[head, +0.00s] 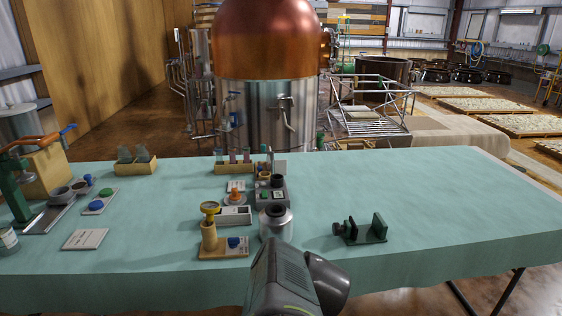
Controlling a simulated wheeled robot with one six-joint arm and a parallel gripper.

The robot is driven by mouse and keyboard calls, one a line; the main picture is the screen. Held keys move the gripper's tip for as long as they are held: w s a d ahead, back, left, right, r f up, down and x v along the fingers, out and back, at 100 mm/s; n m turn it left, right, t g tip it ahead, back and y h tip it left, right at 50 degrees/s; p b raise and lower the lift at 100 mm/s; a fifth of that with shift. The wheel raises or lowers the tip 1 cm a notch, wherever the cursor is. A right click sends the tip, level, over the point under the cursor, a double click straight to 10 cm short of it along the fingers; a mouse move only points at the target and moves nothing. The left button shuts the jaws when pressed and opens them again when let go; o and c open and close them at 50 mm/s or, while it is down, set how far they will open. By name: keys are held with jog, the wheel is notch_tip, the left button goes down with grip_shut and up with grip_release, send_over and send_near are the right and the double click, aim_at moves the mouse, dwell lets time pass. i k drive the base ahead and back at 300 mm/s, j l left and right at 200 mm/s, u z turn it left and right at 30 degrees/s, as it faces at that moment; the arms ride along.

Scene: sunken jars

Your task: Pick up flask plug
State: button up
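A steel flask (277,226) stands near the front middle of the table, with a dark round top. Left of it, a small blue knobbed piece (234,242) sits on a pale plate on a wooden board (212,251). I cannot tell which small piece is the flask plug. A grey part of my arm (285,280) rises at the bottom middle, just in front of the flask. My gripper's fingers do not show, so whether it holds anything is hidden.
The cloth-covered table (430,190) is clear at the right, apart from a dark green bracket stand (368,232). A dark box (271,193) and vial rack (236,168) stand behind the flask. A green press (27,185) stands at left. A copper still (265,50) rises behind.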

aim_at(234, 196)
jog(key=i+j+u, duration=0.2)
jog(key=i+u, duration=0.15)
jog(key=i, duration=0.2)
jog(key=i+j+u, duration=0.1)
jog(key=i+u, duration=0.3)
jog(key=i, duration=0.1)
